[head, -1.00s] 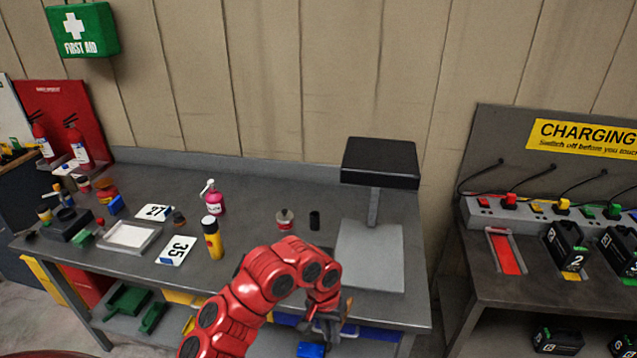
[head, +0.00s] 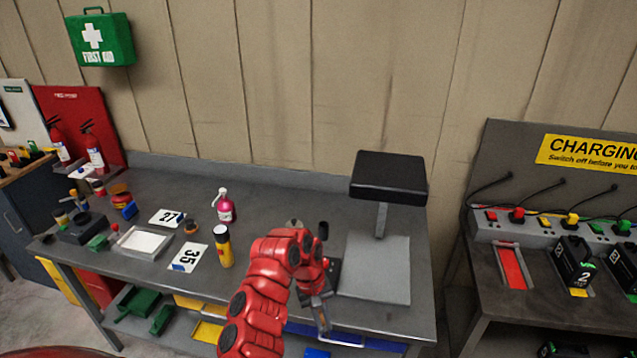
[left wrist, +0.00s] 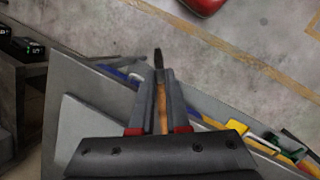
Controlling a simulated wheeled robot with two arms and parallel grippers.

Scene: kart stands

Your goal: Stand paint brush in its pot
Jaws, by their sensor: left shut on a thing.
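The paint brush is between the fingers of my left gripper (head: 322,308); its wooden handle (left wrist: 162,108) and dark tip (left wrist: 158,58) show in the left wrist view. The gripper is shut on it, low in front of the grey bench near its front edge. A small black cylindrical pot (head: 323,231) stands upright on the bench, beyond my left wrist and left of the grey stand. A tin (head: 293,223) beside it is mostly hidden by my left arm. My right gripper is in neither view.
The grey stand with a black top (head: 388,178) is close right of the pot. A charging bench (head: 480,290) stands at the right, across a gap.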

